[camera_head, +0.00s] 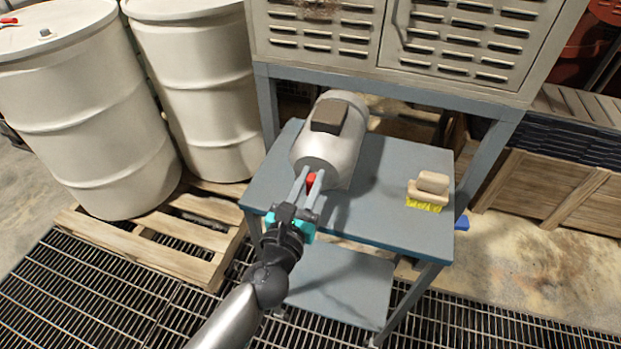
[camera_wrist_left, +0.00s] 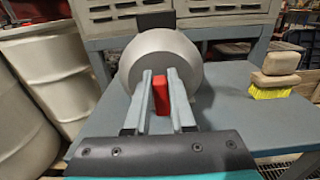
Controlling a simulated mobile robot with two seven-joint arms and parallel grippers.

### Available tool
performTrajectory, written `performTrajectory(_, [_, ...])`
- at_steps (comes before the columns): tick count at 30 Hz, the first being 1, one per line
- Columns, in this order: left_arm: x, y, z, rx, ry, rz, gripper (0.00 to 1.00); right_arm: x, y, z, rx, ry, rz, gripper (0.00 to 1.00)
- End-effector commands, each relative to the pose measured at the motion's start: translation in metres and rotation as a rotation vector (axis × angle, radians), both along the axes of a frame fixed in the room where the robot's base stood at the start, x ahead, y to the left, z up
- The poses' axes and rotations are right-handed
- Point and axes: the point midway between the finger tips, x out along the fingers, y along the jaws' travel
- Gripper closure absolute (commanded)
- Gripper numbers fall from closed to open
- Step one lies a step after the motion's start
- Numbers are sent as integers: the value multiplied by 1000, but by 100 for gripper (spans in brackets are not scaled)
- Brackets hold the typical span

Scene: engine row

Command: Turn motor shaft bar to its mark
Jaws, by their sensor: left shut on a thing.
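The motor (camera_head: 333,143) is a silver-grey cylinder with a dark box on top, lying on the blue-grey table. Its round end face also shows in the left wrist view (camera_wrist_left: 148,55). A red bar (camera_head: 311,180) stands out in front of that face; it looks upright in the left wrist view (camera_wrist_left: 161,94). My left gripper (camera_head: 308,180) is at the motor's front end, with its two fingers shut on the red bar, one on each side. The fingers (camera_wrist_left: 158,92) hide part of the bar's sides. I cannot make out the mark. My right gripper is not in view.
A brush with yellow bristles (camera_head: 427,191) lies at the table's right side. The table (camera_head: 375,215) has free room between motor and brush. White drums (camera_head: 88,110) stand on a wooden pallet (camera_head: 165,250) at left. A louvred cabinet (camera_head: 420,45) rises behind the table.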

Motion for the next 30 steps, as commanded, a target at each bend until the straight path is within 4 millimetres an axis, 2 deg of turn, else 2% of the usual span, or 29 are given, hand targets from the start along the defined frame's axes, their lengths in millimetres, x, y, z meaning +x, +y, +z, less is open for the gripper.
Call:
performTrajectory(1, [0,0,0,0,0,0,91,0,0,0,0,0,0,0])
performTrajectory(3, [0,0,0,0,0,0,99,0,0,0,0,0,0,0])
performTrajectory(4, [0,0,0,0,0,0,100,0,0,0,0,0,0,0])
performTrajectory(20, [0,0,0,23,-6,-1,100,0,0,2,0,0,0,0])
performTrajectory(30, [-2,-4,0,209,-65,0,100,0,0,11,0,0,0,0])
